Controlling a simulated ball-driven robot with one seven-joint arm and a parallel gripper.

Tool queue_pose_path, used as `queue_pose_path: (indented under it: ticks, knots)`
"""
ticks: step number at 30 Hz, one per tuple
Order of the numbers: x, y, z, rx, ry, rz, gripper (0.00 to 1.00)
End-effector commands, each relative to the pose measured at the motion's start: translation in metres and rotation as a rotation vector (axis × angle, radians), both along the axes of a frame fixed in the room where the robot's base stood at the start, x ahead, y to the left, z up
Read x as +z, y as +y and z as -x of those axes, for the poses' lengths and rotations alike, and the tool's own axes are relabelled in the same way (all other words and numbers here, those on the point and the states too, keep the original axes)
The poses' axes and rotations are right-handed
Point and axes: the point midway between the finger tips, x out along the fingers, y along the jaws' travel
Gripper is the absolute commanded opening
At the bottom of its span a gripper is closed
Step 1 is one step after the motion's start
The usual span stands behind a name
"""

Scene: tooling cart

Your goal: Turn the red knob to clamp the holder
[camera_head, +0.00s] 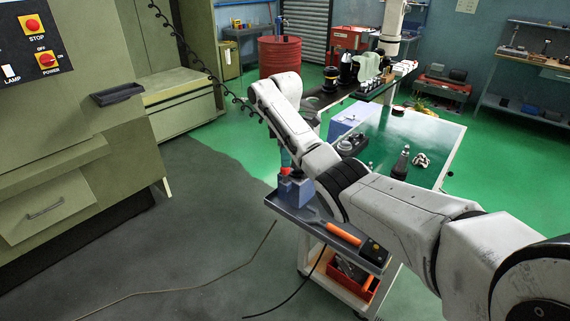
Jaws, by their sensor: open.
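The small red knob (284,171) sits at the upper left of a blue-grey block (297,190), which appears to be the holder. The block stands at the left end of the cart's grey top tray (285,211). My white arm comes in from the lower right and bends up and back behind the cart. Its forearm passes just above and right of the block. I cannot make out my gripper, as its end is hidden behind the forearm. How the knob is turned is too small to tell.
An orange-handled tool (342,233) and a dark box (374,252) lie on the tray. A red bin (352,277) is on the shelf below. A green-topped table (420,140) stands behind. A large machine (60,150) is at left, with open floor between.

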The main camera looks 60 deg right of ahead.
Motion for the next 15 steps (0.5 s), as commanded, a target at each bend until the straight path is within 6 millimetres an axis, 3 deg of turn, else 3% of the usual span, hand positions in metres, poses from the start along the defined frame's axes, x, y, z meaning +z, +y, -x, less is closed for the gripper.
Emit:
queue_pose_path:
  ticks: [7, 15]
  knots:
    - [0.054, 0.0, 0.0, 0.001, -0.001, 0.001, 0.57]
    - [0.067, 0.0, 0.0, 0.0, 0.001, 0.001, 0.57]
